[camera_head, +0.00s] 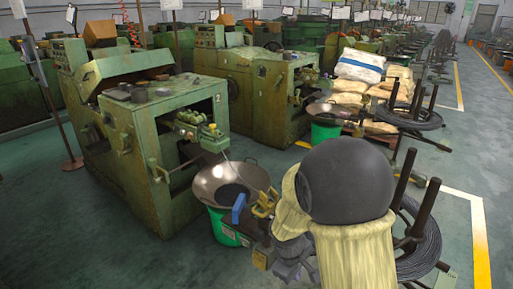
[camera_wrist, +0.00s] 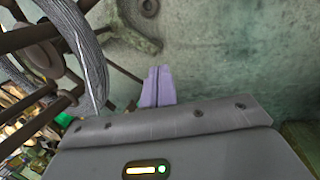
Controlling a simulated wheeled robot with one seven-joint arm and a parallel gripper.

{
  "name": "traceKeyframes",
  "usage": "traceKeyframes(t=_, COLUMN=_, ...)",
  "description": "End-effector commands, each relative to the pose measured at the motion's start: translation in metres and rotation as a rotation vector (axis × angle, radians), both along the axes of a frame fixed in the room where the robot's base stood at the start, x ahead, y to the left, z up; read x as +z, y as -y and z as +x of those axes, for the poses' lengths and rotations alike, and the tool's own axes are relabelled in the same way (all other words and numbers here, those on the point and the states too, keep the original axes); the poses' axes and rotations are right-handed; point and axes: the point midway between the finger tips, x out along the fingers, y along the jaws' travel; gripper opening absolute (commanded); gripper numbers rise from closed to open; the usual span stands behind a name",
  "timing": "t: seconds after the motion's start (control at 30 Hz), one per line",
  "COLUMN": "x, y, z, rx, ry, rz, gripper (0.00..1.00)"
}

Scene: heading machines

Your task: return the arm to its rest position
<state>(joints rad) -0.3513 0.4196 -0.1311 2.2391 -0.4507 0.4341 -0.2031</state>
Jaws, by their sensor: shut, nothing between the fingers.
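My arm (camera_head: 348,185) stands folded in the right half of the head view, with a dark rounded joint on top and cream-coloured covers below. My gripper (camera_wrist: 158,70) shows in the wrist view as two pale lilac fingers pressed together, with nothing between them. It points over the grey-green floor (camera_wrist: 215,60).
A wire coil (camera_wrist: 88,45) on a dark rack is close on the left of the wrist view. A coil (camera_head: 421,245) stands right of my arm. A metal pan (camera_head: 213,183) and green machine (camera_head: 150,140) stand left. Floor at the lower left (camera_head: 70,240) is clear.

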Motion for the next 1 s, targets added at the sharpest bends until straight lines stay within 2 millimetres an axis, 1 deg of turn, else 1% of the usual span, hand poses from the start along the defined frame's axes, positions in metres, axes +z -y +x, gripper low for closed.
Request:
traceKeyframes(t=0.03, x=0.012, y=0.009, z=-0.012, rx=-0.097, ry=0.022, rz=0.048, gripper=0.00)
traceKeyframes(t=0.2, x=0.037, y=0.027, z=-0.048, rx=-0.384, ry=0.077, rz=0.180, gripper=0.00)
traceKeyframes(t=0.4, x=0.055, y=0.039, z=-0.078, rx=-0.624, ry=0.131, rz=0.282, gripper=0.00)
traceKeyframes(t=0.6, x=0.067, y=0.048, z=-0.103, rx=-0.816, ry=0.177, rz=0.357, gripper=0.00)
traceKeyframes(t=0.63, x=0.076, y=0.047, z=-0.103, rx=-0.816, ry=0.176, rz=0.358, gripper=0.00)
traceKeyframes(t=0.83, x=0.104, y=0.046, z=-0.101, rx=-0.806, ry=0.172, rz=0.354, gripper=0.00)
traceKeyframes(t=1.0, x=0.136, y=0.046, z=-0.101, rx=-0.804, ry=0.172, rz=0.354, gripper=0.00)
